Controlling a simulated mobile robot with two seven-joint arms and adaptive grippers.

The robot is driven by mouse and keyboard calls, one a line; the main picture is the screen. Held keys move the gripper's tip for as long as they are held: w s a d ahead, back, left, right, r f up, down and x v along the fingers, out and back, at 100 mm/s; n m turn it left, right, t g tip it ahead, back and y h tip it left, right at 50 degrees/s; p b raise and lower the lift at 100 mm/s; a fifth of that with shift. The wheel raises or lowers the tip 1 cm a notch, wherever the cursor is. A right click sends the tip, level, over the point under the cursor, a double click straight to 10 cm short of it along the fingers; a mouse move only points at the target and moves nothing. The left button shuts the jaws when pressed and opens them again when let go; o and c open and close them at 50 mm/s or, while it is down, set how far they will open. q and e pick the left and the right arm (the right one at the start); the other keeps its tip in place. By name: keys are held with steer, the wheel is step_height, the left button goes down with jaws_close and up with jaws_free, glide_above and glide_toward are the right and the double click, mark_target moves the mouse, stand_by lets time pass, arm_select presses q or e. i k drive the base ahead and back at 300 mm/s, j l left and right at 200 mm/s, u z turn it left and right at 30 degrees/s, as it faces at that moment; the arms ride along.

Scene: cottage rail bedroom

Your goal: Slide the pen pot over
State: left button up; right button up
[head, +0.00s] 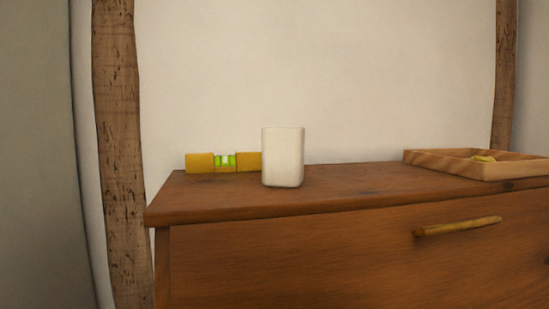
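The pen pot (283,158) is a plain white, square-sided cup with rounded corners. It stands upright on the wooden dresser top (350,182), near the left end and close to the front edge. Its inside is hidden from this low angle, and nothing sticks up out of it. Neither my left nor my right gripper shows in the head view.
A yellow spirit level (200,163) lies behind and left of the pot, its right end partly hidden by it. The top between pot and tray is clear. A drawer handle (457,227) juts out in front.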

mark_target(283, 149)
steer(key=k+l+u, duration=0.25)
steer(key=k+u, duration=0.4)
steer(key=k+j+u, duration=0.1)
steer(key=k+u, duration=0.3)
steer(key=k, duration=0.25)
